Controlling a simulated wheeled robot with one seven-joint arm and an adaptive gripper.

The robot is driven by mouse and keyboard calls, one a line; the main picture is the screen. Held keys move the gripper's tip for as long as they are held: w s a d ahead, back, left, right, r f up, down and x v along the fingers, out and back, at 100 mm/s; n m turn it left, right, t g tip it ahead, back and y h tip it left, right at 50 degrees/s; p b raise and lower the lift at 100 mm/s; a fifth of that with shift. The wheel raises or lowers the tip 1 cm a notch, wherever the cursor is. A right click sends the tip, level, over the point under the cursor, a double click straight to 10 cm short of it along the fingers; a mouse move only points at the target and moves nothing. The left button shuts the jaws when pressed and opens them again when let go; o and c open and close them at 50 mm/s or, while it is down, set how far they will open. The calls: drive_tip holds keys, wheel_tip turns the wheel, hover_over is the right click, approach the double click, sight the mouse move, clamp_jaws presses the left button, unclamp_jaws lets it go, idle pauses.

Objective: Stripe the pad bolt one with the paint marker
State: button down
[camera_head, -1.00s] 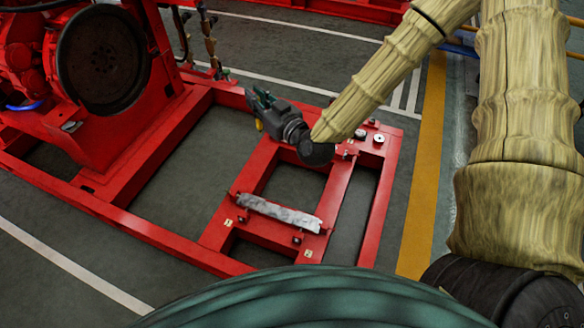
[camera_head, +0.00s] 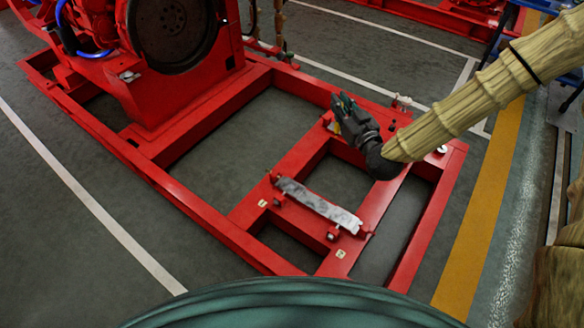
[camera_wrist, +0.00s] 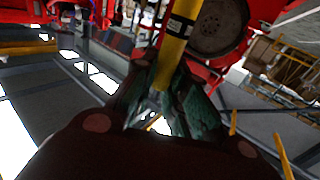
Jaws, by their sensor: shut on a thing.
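My gripper (camera_head: 346,108) is over the far part of the red skid frame in the head view, with its fingers pointing up and left. In the wrist view my gripper (camera_wrist: 163,105) is shut on the yellow paint marker (camera_wrist: 178,50), which has a white and black band. The marker's tip is out of sight. Several small bolts stand on the red frame around a grey, mottled strip (camera_head: 318,205): one near its left end (camera_head: 273,178) and one near its right end (camera_head: 333,235). I cannot tell which is pad bolt one.
Small pale number plates lie on the frame, on the left (camera_head: 262,203) and the right (camera_head: 340,254). The red engine (camera_head: 165,60) with its dark flywheel stands at the upper left. Grey floor shows through the frame's openings. A yellow floor stripe (camera_head: 490,190) runs on the right.

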drive_tip(key=w+a+f+y+b, duration=0.1)
drive_tip(key=a+f+b, duration=0.3)
drive_tip(key=f+b, duration=0.4)
drive_tip(key=w+a+f+n+b, duration=0.1)
drive_tip(key=w+a+f+b, duration=0.3)
drive_tip(key=f+b, duration=0.4)
drive_tip(key=w+a+f+g+y+b, duration=0.1)
drive_tip(key=a+f+b, duration=0.4)
drive_tip(key=f, duration=1.1)
drive_tip(key=shift+w+a+f+n+y+b, duration=0.3)
drive_tip(key=shift+w+b, duration=0.6)
drive_tip(key=shift+b, duration=0.95)
drive_tip(key=shift+r+p, duration=0.1)
drive_tip(key=shift+p, duration=0.2)
wheel_tip(320, 180, down, 5)
drive_tip(key=shift+r+b, duration=0.1)
drive_tip(key=shift+b, duration=0.75)
drive_tip(key=shift+r, duration=0.1)
drive_tip(key=shift+w+f, duration=0.1)
drive_tip(key=shift+f, duration=0.15)
drive_tip(key=shift+s+p, duration=0.4)
